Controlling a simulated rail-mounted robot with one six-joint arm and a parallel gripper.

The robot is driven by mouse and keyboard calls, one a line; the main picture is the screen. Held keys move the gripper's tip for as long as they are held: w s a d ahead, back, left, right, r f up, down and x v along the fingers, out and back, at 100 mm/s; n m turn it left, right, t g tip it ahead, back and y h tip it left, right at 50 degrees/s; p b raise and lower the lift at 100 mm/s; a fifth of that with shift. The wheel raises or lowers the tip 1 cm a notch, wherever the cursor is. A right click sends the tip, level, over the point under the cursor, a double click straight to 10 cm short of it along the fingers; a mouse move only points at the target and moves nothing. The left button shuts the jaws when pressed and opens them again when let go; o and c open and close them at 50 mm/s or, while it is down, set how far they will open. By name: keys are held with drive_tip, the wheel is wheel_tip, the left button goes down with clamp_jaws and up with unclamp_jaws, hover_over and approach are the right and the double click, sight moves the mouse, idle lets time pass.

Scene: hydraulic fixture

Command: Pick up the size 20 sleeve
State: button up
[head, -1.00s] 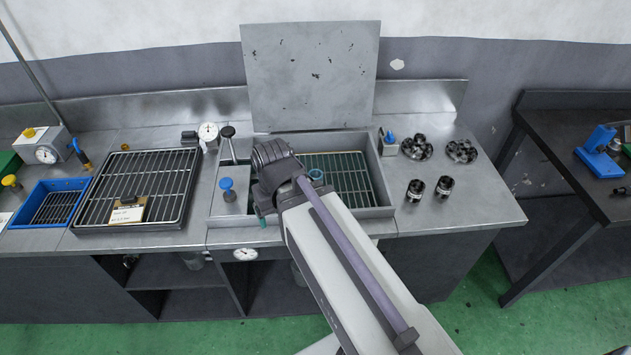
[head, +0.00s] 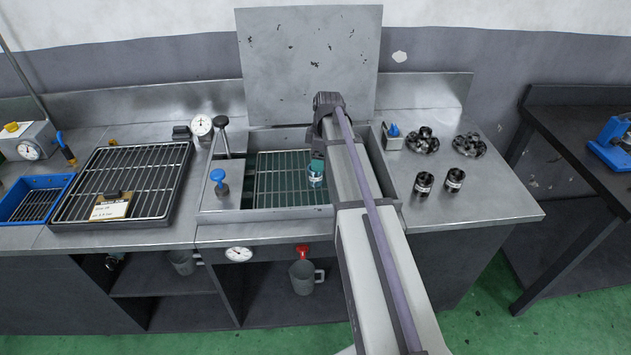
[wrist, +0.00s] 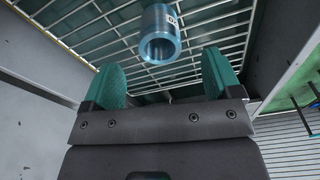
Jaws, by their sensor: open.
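A blue-teal metal sleeve (head: 316,178) with a white label stands in the sunken basin in the head view. In the head view my arm hides the right part of the basin, and the fingers are mostly hidden.
The basin (head: 224,215) has raised walls, a wire grid (head: 275,175) and an upright lid (head: 307,65) behind. A blue-knobbed valve (head: 218,181) and a lever (head: 222,135) stand at its left. Two dark sleeves (head: 424,184) (head: 455,180) stand on the bench right.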

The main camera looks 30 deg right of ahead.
sight(315, 173)
drive_tip(key=f+b, duration=0.2)
drive_tip(key=a+f+b, duration=0.1)
drive_tip(key=f+b, duration=0.1)
drive_tip(key=f, duration=0.1)
drive_tip(key=w+f+b, duration=0.1)
drive_tip(key=f+b, duration=0.1)
drive_tip(key=f, duration=0.1)
drive_tip(key=shift+a+f, duration=0.1)
drive_tip(key=shift+a, duration=0.05)
drive_tip(key=shift+r, duration=0.25)
drive_tip(key=c, duration=1.5)
